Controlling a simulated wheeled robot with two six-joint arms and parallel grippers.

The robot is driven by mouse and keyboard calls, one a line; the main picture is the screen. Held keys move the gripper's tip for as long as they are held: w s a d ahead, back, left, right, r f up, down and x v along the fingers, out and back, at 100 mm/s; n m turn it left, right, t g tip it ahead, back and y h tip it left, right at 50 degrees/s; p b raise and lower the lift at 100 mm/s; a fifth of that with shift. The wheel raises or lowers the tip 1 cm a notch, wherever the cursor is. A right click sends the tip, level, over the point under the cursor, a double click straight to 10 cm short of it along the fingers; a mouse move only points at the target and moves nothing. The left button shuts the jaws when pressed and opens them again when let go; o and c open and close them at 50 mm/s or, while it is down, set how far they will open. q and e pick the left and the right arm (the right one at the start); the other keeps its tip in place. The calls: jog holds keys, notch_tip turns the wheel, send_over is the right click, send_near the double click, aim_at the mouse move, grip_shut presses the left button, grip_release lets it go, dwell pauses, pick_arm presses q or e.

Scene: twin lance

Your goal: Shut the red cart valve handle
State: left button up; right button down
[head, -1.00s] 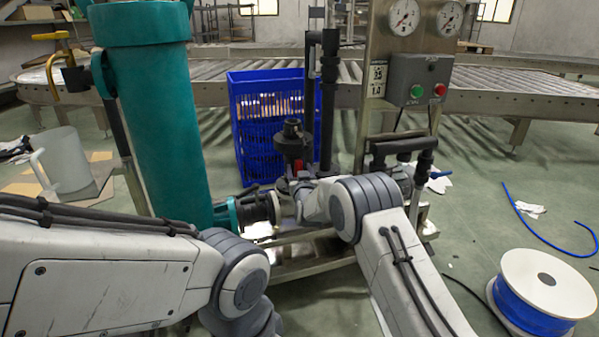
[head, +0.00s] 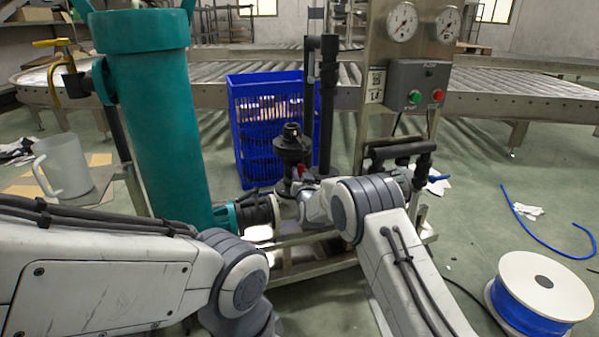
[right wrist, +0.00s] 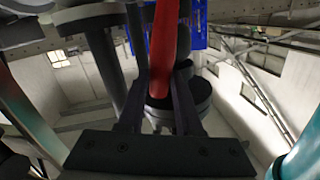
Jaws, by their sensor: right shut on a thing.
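The red valve handle (right wrist: 163,45) runs as a long bar between the two dark fingers of my right gripper (right wrist: 160,82) in the right wrist view. The gripper is shut on it. In the head view only a small bit of the red handle (head: 301,170) shows, beside the black valve body (head: 292,148) on the metal cart (head: 290,270). My right gripper (head: 301,188) is there at the handle, with its fingers mostly hidden by the wrist. My left arm crosses the lower left of the head view, but its gripper does not show.
A teal cylinder (head: 155,120) stands left of the valve. A blue crate (head: 245,150) is behind it. The cart's gauge panel (head: 397,55) rises at the right. A cable spool (head: 535,290) and a blue hose (head: 540,225) lie on the floor at right.

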jog(key=shift+w+d+f+m+g+y+p, duration=0.15)
jog(key=shift+d+f+m+g+y+p, duration=0.25)
jog(key=shift+m+p, duration=1.2)
jog(key=shift+w+d+f+m+g+y+p, duration=0.15)
jog(key=shift+d+f+m+g+y+p, duration=0.3)
jog(key=shift+m, duration=2.3)
jog(key=shift+w+d+f+m+g+y+p, duration=0.2)
jog(key=shift+d+f+m+y+p, duration=0.25)
jog(key=shift+m+p, duration=1.2)
jog(key=shift+m+b, duration=0.55)
jog(key=shift+m, duration=0.05)
jog(key=c, duration=0.6)
grip_release()
jog(key=shift+f, duration=0.1)
jog(key=shift+s, duration=0.2)
